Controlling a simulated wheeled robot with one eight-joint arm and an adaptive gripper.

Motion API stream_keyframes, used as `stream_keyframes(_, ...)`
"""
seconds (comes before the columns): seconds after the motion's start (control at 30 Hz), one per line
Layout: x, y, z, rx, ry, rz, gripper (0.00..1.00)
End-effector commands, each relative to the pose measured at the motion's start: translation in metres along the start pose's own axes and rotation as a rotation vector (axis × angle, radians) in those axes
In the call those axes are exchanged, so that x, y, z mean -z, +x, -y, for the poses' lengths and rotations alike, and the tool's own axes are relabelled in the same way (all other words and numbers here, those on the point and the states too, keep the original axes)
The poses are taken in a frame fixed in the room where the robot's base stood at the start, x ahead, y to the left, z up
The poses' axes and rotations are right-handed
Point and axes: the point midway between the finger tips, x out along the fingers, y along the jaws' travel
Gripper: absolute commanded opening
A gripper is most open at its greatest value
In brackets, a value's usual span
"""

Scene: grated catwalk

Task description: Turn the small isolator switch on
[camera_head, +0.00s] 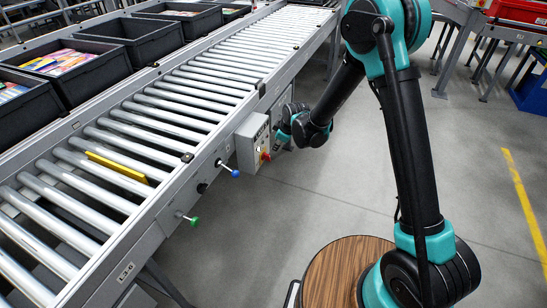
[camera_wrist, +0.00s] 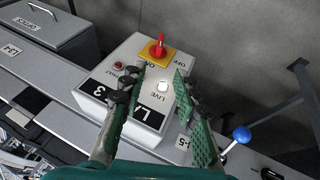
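The isolator switch is a red rotary handle on a yellow plate (camera_wrist: 157,50), set on a grey box (camera_wrist: 138,62). In the wrist view the handle is near the top centre, with lettering that seems to read ON and OFF beside the plate; its exact setting is hard to tell. In the head view the box (camera_head: 252,142) hangs on the conveyor's side and the red handle (camera_head: 266,156) looks small. My gripper (camera_wrist: 158,82) is open, its two green-padded fingers apart, with the handle beyond the tips and no visible contact. In the head view my gripper (camera_head: 284,134) is beside the box, partly hidden by its own wrist.
The roller conveyor (camera_head: 190,95) runs along the left, with black crates (camera_head: 140,42) behind it. A blue knob (camera_head: 235,173) and a green knob (camera_head: 194,221) stick out from its side rail. A pale round lamp (camera_wrist: 163,86) sits on the box.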

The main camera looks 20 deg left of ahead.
Motion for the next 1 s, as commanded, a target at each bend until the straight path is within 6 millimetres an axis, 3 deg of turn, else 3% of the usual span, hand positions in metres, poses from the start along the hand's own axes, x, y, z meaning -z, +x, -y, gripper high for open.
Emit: stream_keyframes(1.0, 0.000, 0.156, 0.000, 0.003, 0.002, 0.001, 0.31)
